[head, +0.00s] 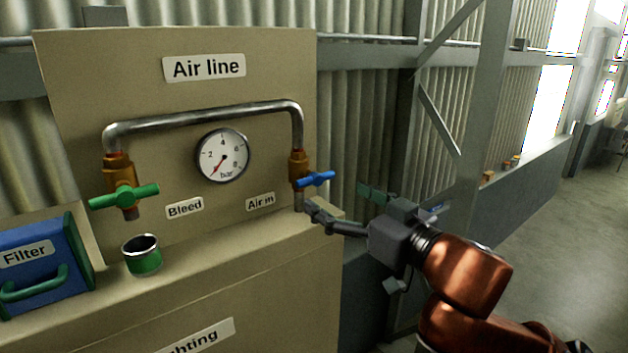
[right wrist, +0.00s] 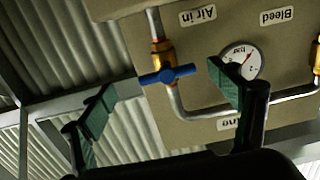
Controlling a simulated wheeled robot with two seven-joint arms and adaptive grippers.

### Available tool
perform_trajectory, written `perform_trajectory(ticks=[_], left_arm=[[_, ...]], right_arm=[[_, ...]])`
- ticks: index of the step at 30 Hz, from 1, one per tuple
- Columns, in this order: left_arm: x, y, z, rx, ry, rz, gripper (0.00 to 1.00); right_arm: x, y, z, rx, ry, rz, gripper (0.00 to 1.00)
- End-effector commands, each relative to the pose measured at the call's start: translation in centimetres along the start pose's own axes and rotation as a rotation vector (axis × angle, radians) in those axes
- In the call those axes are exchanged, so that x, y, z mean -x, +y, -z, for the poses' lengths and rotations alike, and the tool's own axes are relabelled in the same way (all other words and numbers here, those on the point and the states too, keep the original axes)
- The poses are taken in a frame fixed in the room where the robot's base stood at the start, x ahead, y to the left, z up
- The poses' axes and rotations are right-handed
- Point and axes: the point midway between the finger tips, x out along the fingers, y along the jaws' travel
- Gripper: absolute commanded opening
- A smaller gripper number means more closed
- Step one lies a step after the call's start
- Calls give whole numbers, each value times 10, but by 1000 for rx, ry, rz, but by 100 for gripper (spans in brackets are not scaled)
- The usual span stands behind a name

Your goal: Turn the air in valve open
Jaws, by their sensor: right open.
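The air in valve has a blue handle (head: 316,179) on a brass body (head: 298,163) at the right end of the grey pipe. The handle lies crosswise to the upright pipe. The label "Air in" (head: 260,202) is partly covered. My right gripper (head: 336,199) is open and empty, just below and right of the handle in the head view. In the right wrist view, the blue handle (right wrist: 168,75) appears between the spread fingertips (right wrist: 160,78), farther off and apparently untouched. My left gripper is out of view.
A green-handled bleed valve (head: 124,196) is at the pipe's left end, above a green cup (head: 142,255). A gauge (head: 222,156) has its needle pointing lower left. A blue filter box (head: 42,268) stands at left. Open floor (head: 540,230) lies to the right.

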Motion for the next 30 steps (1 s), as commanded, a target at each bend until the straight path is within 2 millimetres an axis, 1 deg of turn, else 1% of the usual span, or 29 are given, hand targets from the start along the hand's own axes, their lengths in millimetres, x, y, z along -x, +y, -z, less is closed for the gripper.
perform_trajectory(ticks=[1,5,15,18,23,30], left_arm=[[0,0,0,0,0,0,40],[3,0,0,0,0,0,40],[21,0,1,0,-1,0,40],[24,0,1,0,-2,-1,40],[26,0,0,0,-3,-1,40],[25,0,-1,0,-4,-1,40]], right_arm=[[2,-3,8,4,8,2,83],[-4,-7,16,1,14,8,83],[-54,-7,17,0,14,9,83],[-65,-7,17,1,14,8,83],[-74,-7,16,2,15,7,83],[-75,-7,15,3,15,7,83]])
